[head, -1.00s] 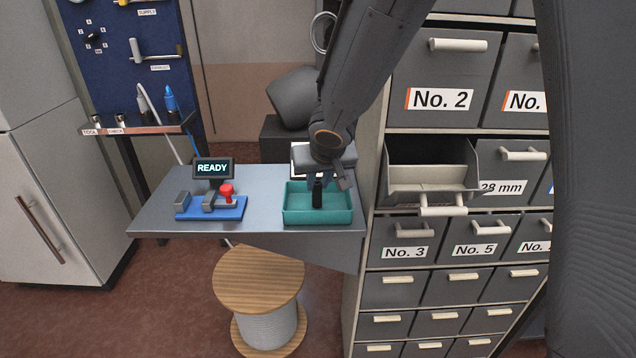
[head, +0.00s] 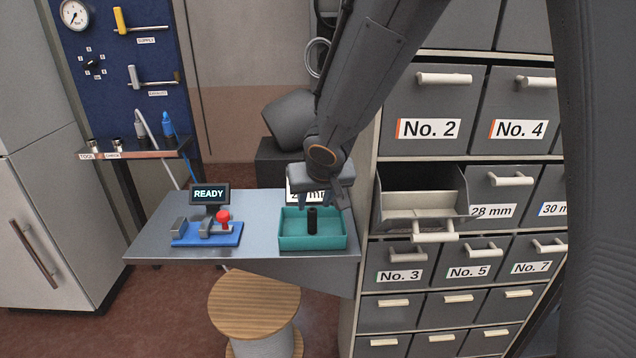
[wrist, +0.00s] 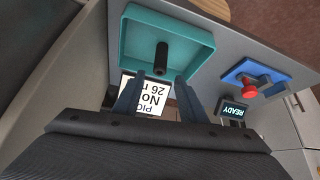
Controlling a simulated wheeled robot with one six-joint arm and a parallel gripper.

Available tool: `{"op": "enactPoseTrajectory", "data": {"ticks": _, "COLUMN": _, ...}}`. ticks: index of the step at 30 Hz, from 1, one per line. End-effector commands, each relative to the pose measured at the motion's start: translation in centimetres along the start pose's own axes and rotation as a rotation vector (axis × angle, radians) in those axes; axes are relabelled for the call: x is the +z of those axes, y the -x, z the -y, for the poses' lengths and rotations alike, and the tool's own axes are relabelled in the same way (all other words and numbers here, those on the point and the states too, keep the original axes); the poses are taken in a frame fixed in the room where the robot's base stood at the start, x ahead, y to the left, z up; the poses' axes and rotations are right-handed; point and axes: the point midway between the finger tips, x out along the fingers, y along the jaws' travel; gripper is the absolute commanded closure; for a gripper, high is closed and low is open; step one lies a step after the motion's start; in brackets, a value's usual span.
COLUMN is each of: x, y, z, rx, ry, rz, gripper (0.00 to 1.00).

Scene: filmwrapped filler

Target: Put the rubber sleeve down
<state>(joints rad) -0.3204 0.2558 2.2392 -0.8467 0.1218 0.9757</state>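The rubber sleeve (head: 312,219) is a short black cylinder standing upright in the teal tray (head: 335,243) on the grey bench. In the wrist view the sleeve (wrist: 161,58) stands inside the tray (wrist: 125,40), just beyond my fingertips. My gripper (head: 321,205) is above and behind the sleeve. In the wrist view my gripper (wrist: 159,76) has its two fingers spread apart with nothing held between them.
A blue fixture (head: 206,238) with a red knob and a READY display (head: 209,194) stand left of the tray. A drawer (head: 424,200) sticks out of the cabinet at right. A white label card (wrist: 152,97) stands behind the tray. A wooden spool (head: 254,300) is below the bench.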

Motion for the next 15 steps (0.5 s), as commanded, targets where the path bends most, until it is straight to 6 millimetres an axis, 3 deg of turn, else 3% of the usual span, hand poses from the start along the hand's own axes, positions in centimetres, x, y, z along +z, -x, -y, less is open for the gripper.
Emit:
{"op": "enactPoseTrajectory", "data": {"ticks": 1, "x": -0.1, "y": 1.6, "z": 0.0, "rx": 0.000, "ry": -0.001, "rz": -0.001, "gripper": 0.62}}
{"op": "enactPoseTrajectory", "data": {"ticks": 6, "x": -0.1, "y": 4.9, "z": 0.0, "rx": 0.000, "ry": -0.001, "rz": -0.001, "gripper": 0.62}}
{"op": "enactPoseTrajectory", "data": {"ticks": 15, "x": 0.0, "y": 7.7, "z": 0.0, "rx": 0.000, "ry": 0.000, "rz": 0.001, "gripper": 0.62}}
